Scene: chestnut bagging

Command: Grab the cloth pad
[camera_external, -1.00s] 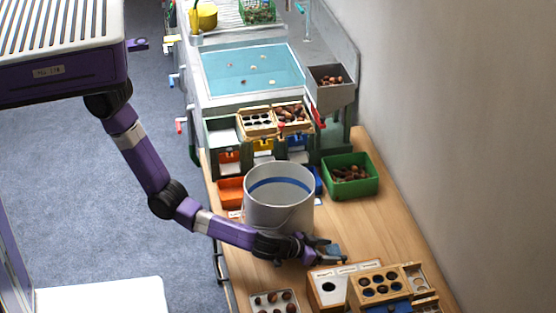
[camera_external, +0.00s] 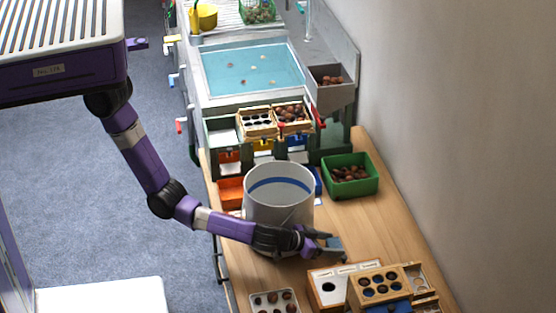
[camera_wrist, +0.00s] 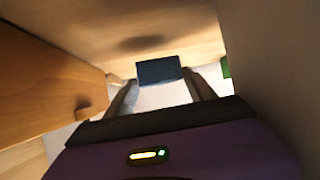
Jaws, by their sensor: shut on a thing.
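The cloth pad is a small dark blue-grey block. In the external view the cloth pad (camera_external: 334,243) is at the tip of my gripper (camera_external: 325,246), over the bench between the white bucket and the wooden boxes. In the wrist view the cloth pad (camera_wrist: 159,70) sits at the ends of the two fingers of my gripper (camera_wrist: 160,85). My gripper is shut on the pad. A soft shadow on the wood in the wrist view suggests the pad is off the surface, but how high I cannot tell.
A white bucket (camera_external: 278,208) stands just behind my gripper. A wooden box with a hole (camera_external: 328,290) and a holed wooden rack (camera_external: 380,283) are close in front. A green crate of chestnuts (camera_external: 350,177) stands at the back right. Bare bench (camera_external: 385,225) lies to the right.

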